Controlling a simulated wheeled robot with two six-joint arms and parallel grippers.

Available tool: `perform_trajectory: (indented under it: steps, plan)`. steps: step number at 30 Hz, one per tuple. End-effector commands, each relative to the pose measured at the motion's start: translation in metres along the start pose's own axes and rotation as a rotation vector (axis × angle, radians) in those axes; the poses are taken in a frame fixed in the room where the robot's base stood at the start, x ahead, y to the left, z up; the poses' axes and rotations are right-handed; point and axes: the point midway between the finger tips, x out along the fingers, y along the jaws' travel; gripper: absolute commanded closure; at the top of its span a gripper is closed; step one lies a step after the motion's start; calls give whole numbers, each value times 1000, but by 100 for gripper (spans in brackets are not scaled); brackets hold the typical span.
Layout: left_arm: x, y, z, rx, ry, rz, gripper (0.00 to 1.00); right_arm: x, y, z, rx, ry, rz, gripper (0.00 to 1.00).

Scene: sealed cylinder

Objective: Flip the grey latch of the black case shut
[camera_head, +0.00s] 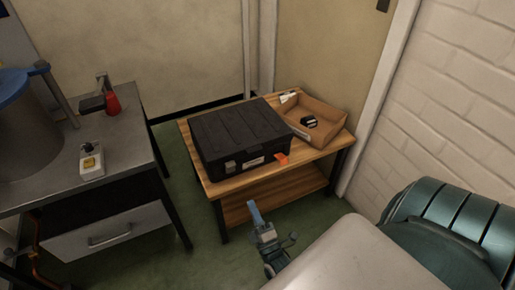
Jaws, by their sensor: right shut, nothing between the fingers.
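The closed black case (240,135) lies flat on the wooden table. Its front side faces me. A small grey latch (230,167) shows at the left part of that front; whether it is flipped up or down is too small to tell. An orange piece (282,158) sticks out at the right end of the front. My right gripper (255,211) is low in front of the table, below and apart from the case. It is shut and holds nothing. My left gripper is not in view.
The wooden table (213,190) also bears an open cardboard box (330,118) with a small black item in it, right of the case. A grey workbench (125,150) with a drawer stands at the left. A white brick wall (465,100) bounds the right.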

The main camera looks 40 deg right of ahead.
Motion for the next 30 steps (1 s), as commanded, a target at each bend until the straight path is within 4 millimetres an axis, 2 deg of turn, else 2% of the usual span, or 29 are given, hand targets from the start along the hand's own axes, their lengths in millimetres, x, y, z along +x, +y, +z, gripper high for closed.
perform_trajectory:
  steps: [3,9,26,30]
  plan:
    - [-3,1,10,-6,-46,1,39,-15,8,0,0,0,0,100]
    - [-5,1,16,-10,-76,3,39,-24,12,0,-1,1,0,100]
    - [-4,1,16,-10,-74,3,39,-24,12,0,4,1,-2,100]
    - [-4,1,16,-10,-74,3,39,-20,15,-5,106,24,-59,100]
